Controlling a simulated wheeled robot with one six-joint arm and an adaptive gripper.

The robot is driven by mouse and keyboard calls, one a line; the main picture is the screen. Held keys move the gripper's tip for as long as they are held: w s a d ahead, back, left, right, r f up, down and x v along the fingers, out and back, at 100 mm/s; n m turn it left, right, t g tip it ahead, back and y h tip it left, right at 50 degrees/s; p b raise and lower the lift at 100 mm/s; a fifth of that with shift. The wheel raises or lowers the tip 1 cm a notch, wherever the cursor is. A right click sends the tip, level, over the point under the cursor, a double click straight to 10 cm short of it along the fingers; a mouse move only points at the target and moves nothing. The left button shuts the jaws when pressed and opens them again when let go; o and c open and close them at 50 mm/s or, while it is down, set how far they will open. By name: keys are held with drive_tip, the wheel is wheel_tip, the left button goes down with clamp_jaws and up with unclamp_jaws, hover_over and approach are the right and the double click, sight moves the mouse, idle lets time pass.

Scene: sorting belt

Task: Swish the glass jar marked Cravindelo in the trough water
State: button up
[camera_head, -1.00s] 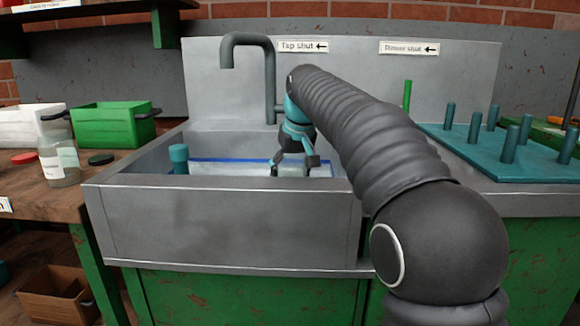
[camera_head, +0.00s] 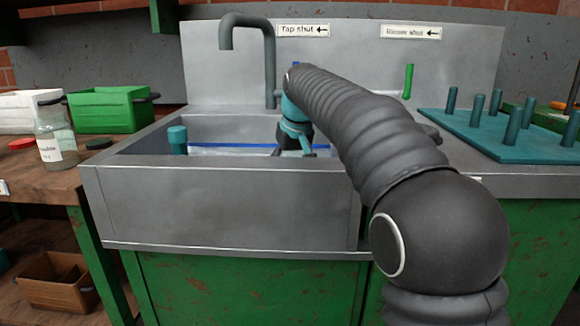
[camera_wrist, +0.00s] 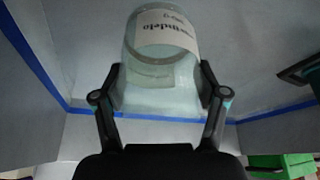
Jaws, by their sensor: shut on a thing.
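The glass jar (camera_wrist: 160,82) shows large in the wrist view, with a white label whose readable end is "ndelo". My gripper (camera_wrist: 162,95) is shut on the jar, one finger on each side. In the head view my gripper (camera_head: 294,146) is down inside the metal trough (camera_head: 225,205), and the trough's front wall hides the jar. A blue line runs along the trough's inner walls. I cannot tell how deep the jar is in the water.
A tap (camera_head: 268,60) rises behind the trough under a "Tap shut" sign. A teal plug or post (camera_head: 178,138) stands at the trough's left. A teal peg rack (camera_head: 500,140) is right; another labelled jar (camera_head: 54,145) and a green crate (camera_head: 105,110) are left.

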drive_tip(key=shift+w+a+p, duration=0.1)
drive_tip(key=shift+a+p, duration=1.55)
drive_tip(key=shift+a, duration=2.15)
drive_tip(key=shift+d+b, duration=0.4)
drive_tip(key=shift+d, duration=3.7)
drive_tip(key=shift+a, duration=0.1)
drive_tip(key=shift+a+p, duration=1.75)
drive_tip(key=shift+a, duration=2.25)
